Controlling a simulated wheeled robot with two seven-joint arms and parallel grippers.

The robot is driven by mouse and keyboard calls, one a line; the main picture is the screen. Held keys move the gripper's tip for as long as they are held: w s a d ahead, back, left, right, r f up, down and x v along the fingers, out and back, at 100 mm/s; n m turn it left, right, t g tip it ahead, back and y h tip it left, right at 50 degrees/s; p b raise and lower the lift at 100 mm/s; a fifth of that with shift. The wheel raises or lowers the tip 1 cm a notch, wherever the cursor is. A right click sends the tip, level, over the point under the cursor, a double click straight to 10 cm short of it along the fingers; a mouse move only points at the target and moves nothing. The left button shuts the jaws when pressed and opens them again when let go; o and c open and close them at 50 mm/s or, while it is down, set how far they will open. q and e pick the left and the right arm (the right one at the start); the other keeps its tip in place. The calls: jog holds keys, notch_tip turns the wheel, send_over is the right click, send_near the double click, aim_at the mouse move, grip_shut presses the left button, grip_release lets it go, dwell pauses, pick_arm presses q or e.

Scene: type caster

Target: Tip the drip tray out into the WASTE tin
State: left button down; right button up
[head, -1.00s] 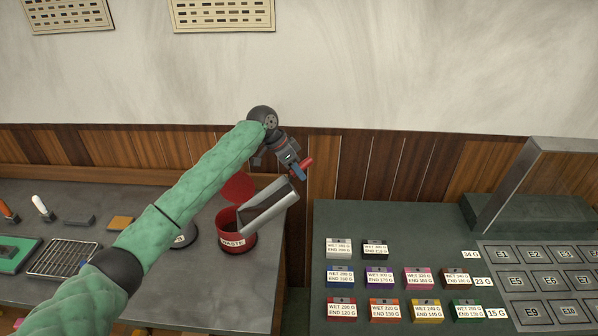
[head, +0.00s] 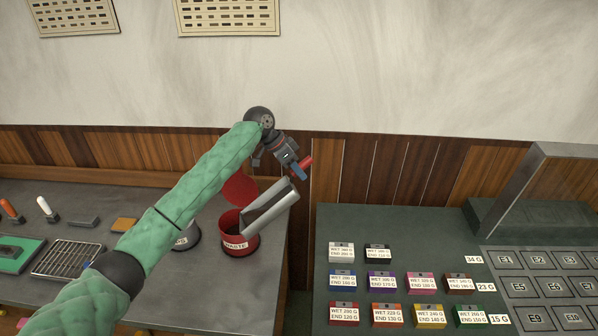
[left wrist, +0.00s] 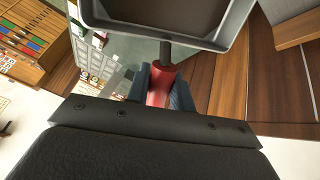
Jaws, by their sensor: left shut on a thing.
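The drip tray (head: 281,213) is a grey metal tray, steeply tilted above the red WASTE tin (head: 238,243). Its low end is over the tin's mouth, and its underside faces right. My left gripper (head: 300,168) is shut on the tray's red handle, up and right of the tin. In the left wrist view the red handle (left wrist: 159,88) sits between the blue fingers, and the tray (left wrist: 165,32) extends beyond it with a dark inner floor. The tin's red lid (head: 240,188) stands open behind it. What lies inside the tin is hidden. My right gripper is not in view.
Another tin (head: 187,238) stands left of the WASTE tin, partly behind my arm. A wire rack (head: 66,258) lies further left on the grey bench. A green bench (head: 400,225) with labelled coloured blocks stands at right, across a gap.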

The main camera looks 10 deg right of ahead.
pick_arm(q)
jog(key=shift+a+r, duration=0.15)
jog(key=shift+r, duration=0.05)
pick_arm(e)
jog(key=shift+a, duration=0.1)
pick_arm(q)
jog(key=shift+w, duration=0.1)
jog(key=shift+w+a+r, duration=0.1)
jog(key=shift+a+r, duration=0.05)
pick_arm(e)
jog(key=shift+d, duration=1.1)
pick_arm(q)
jog(key=shift+a, duration=0.1)
jog(key=shift+r+h, duration=0.15)
jog(key=shift+h, duration=0.15)
jog(key=shift+w+a+r+g, duration=0.15)
jog(key=shift+a+r+g, duration=0.05)
jog(key=shift+g, duration=0.1)
jog(key=shift+w+a+r, duration=0.1)
jog(key=shift+a+r, duration=0.05)
jog(key=shift+a+r+h, duration=0.1)
jog(key=shift+h, duration=0.2)
jog(key=shift+w+a+r, duration=0.1)
